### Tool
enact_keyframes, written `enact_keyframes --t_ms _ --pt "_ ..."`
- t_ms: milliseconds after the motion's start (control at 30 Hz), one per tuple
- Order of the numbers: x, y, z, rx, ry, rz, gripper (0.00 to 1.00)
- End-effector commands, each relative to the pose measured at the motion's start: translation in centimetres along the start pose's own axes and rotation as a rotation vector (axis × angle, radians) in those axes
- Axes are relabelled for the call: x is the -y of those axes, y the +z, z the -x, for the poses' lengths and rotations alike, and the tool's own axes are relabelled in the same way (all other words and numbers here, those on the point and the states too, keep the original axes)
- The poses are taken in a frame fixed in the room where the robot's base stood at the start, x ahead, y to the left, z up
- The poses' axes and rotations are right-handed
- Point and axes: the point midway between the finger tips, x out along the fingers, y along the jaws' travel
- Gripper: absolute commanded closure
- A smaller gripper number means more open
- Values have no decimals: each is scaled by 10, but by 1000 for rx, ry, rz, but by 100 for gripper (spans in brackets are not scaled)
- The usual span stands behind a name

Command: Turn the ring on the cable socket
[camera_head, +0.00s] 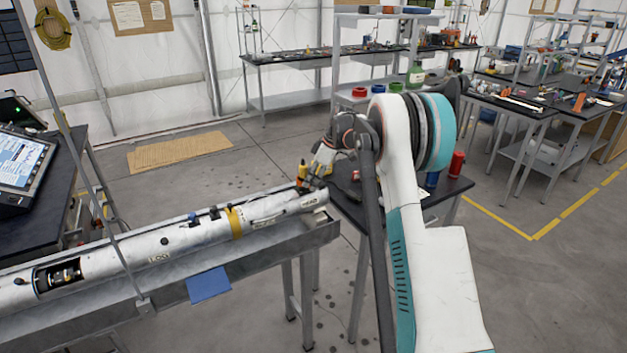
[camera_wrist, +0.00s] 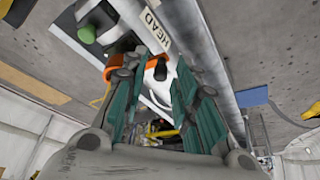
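A long white tube (camera_head: 180,236) lies in a grey metal trough. In the wrist view its side bears a label reading HEAD (camera_wrist: 180,15). An orange ring-like part (camera_wrist: 112,66) shows beside the left finger, partly hidden by it; I take it for the ring on the cable socket. A small white and black part (camera_wrist: 158,68) shows between the fingertips. My gripper (camera_wrist: 155,80) has its teal-padded fingers apart, with a visible gap. Whether either finger touches the ring cannot be told. In the head view my gripper (camera_head: 316,172) is at the tube's right end, beside a yellow-orange piece (camera_head: 302,170).
A black part with a green cap (camera_wrist: 86,34) stands near the left finger. The trough (camera_head: 262,254) runs under the tube, with a blue sheet (camera_head: 208,285) at its side. A dark table (camera_head: 440,190) with a red can (camera_head: 457,163) stands beyond my arm.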

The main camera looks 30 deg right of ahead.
Motion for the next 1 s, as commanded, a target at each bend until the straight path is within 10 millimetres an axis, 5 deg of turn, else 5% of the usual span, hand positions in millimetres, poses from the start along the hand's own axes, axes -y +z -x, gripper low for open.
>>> enact_keyframes --t_ms 100,567,1000 --pt "0 0 0 0 0 0 100" --pt "3 -2 -1 0 20 -49 100" --pt "17 -20 -8 0 150 -360 100"
